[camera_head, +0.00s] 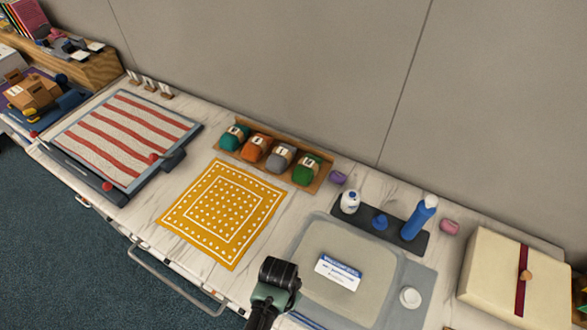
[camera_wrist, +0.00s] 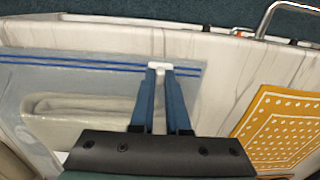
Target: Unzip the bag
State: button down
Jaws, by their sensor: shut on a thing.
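The bag is a clear, flat zip bag (camera_head: 418,270) lying on the counter with a folded beige cloth (camera_head: 350,243) inside. In the wrist view, the bag (camera_wrist: 25,90) has a double blue zip line (camera_wrist: 100,63) along one edge. A small white slider (camera_wrist: 158,66) sits on this line near one end. My gripper (camera_wrist: 160,78) has its blue fingers shut on the slider. In the head view, my gripper (camera_head: 266,310) is at the bag's near left corner, and its fingertips and the slider are hard to make out.
An orange dotted cloth (camera_head: 225,212) lies left of the bag. A blue-and-white card (camera_head: 338,271) and a round white lid (camera_head: 410,298) are on or over the bag. Behind it, a dark tray (camera_head: 408,238) holds bottles. A cream box (camera_head: 515,280) stands right. A metal rail (camera_head: 170,275) runs along the front.

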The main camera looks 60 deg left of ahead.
jog(key=shift+s+a, duration=0.45)
jog(key=shift+a, duration=0.25)
jog(key=c, duration=0.9)
grip_release()
notch_tip(320, 180, up, 13)
jog(key=shift+b, duration=0.4)
